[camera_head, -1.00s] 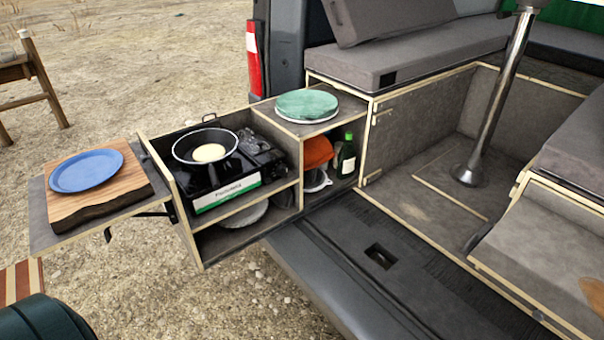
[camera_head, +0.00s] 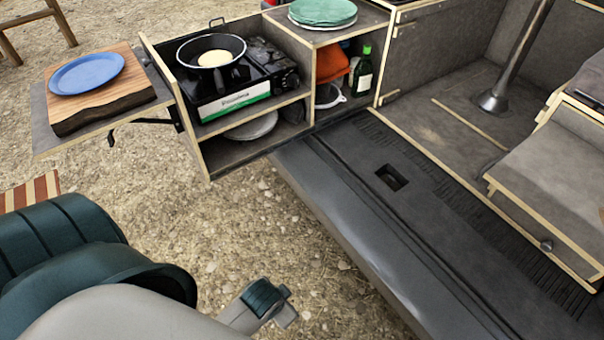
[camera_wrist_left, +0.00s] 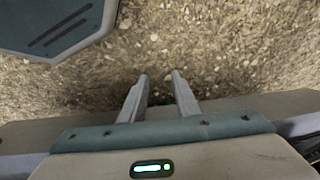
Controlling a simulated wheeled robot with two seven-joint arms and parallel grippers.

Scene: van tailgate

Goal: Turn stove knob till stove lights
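The black portable stove (camera_head: 262,78) sits in the pull-out box at the back of the van. Its knob (camera_head: 291,80) is the small dark round part at the right end of the front; its exact setting is too small to tell. A black frying pan (camera_head: 193,55) with a pancake (camera_head: 215,58) stands on the stove, and no flame is visible. My left arm reaches in at the lower left of the head view, low and well apart from the stove. In the left wrist view my left gripper (camera_wrist_left: 159,75) is open and empty above gravel. My right gripper is out of view.
A wooden board (camera_head: 100,100) with a blue plate (camera_head: 87,73) rests on a side shelf left of the stove. Green plates (camera_head: 322,12) sit on top of the box; a green bottle (camera_head: 363,72) stands below. The van bumper (camera_head: 330,215) borders open gravel.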

